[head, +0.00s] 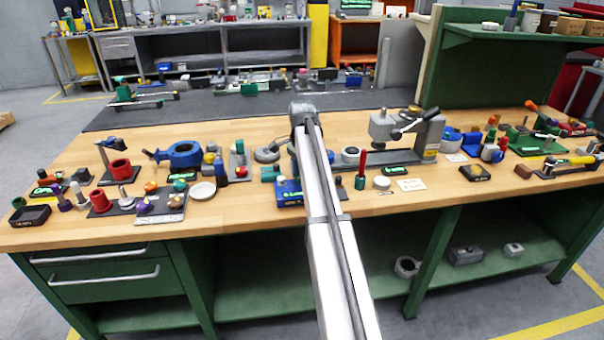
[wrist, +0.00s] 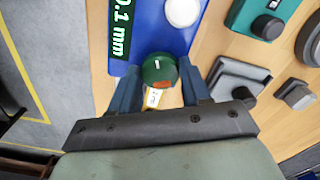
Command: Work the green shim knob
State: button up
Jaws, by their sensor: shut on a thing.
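The green shim knob (wrist: 160,70) sits at the end of a blue block (wrist: 150,38) marked "0.1 mm" in the wrist view. It has a white line on its top and an orange mark at its near side. My gripper (wrist: 157,82) is shut on the knob, with one dark blue finger on each side of it. A small white tag (wrist: 153,97) shows just below the knob. In the head view the blue block (head: 289,191) shows left of my arm. My arm hides the knob and the gripper's fingers there.
A white round cap (wrist: 182,11) sits on the block. A teal block (wrist: 262,18) and a grey plate (wrist: 238,80) lie close on the right in the wrist view. In the head view, a red upright handle (head: 362,165) and a grey clamp (head: 405,135) stand right of my arm.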

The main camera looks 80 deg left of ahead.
jog(key=shift+m, duration=1.6)
jog(key=o, duration=1.1)
jog(key=shift+c, duration=0.2)
notch_tip(320, 180, up, 14)
jog(key=shift+f, duration=0.1)
